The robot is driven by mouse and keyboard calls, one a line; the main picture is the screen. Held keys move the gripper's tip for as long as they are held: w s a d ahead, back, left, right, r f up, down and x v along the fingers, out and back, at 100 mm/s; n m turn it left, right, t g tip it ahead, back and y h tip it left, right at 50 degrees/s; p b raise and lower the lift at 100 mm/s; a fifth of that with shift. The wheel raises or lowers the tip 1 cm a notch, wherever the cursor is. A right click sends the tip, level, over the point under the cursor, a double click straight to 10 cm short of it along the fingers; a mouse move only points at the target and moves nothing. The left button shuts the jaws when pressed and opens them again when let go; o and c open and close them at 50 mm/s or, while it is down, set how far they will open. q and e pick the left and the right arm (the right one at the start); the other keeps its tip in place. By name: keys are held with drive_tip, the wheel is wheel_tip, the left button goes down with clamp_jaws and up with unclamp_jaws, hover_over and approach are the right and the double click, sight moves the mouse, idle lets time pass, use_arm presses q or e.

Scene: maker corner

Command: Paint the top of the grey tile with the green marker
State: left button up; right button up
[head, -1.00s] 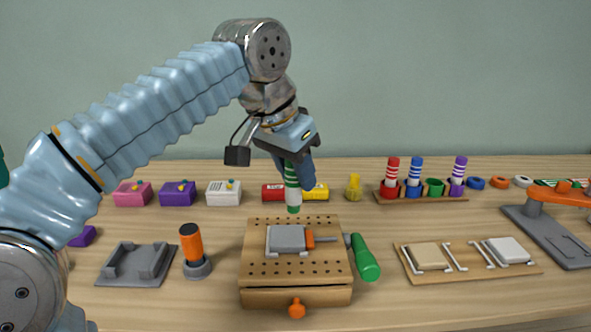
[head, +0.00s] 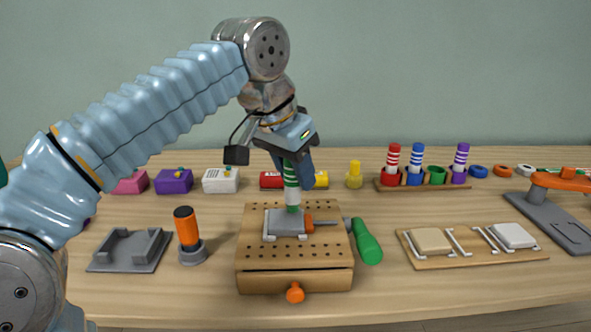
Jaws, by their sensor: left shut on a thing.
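My left gripper (head: 297,168) is shut on the green marker (head: 291,195), a green-and-white striped stick held upright with its lower end down. The grey tile (head: 283,223) lies flat in a clamp on the wooden perforated block (head: 262,252). The marker's lower end is over the back right part of the tile; I cannot tell whether it touches. No green shows on the tile top. My right gripper is not in view.
The clamp has an orange piece (head: 309,225) and a green handle (head: 366,240). A marker rack (head: 420,188) with red, blue and purple markers and an empty green holder stands back right. A board with two tiles (head: 470,262) lies right.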

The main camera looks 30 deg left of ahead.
use_arm(q)
drive_tip(key=shift+f, duration=0.4)
idle(0.4)
